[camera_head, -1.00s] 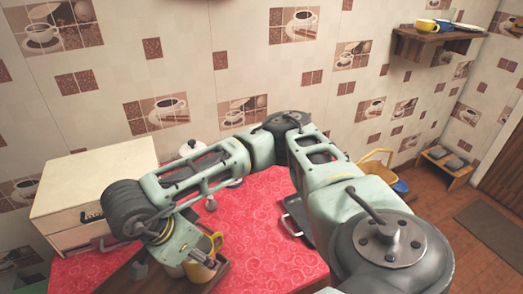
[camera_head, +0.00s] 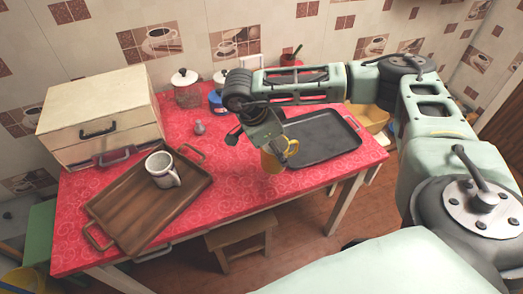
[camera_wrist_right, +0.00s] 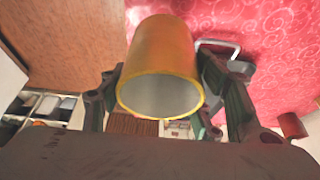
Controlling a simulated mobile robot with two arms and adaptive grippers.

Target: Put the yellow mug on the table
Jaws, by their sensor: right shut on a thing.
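The yellow mug (camera_head: 274,158) is held by my right gripper (camera_head: 270,143) near the front edge of the table. The table has a red patterned cloth (camera_head: 225,190). In the right wrist view, the yellow mug (camera_wrist_right: 160,62) sits between the two dark fingers of the right gripper (camera_wrist_right: 158,92), its pale inside facing the camera. The mug appears held above the cloth; its exact height is unclear. My left gripper is not in view.
A wooden tray (camera_head: 125,233) with a white mug (camera_head: 162,170) lies left. A black tray (camera_head: 325,138) lies right, close to the held mug. A cream drawer box (camera_head: 100,112), jars (camera_head: 187,90) and a small shaker (camera_head: 199,127) stand behind. Bare cloth shows between the trays.

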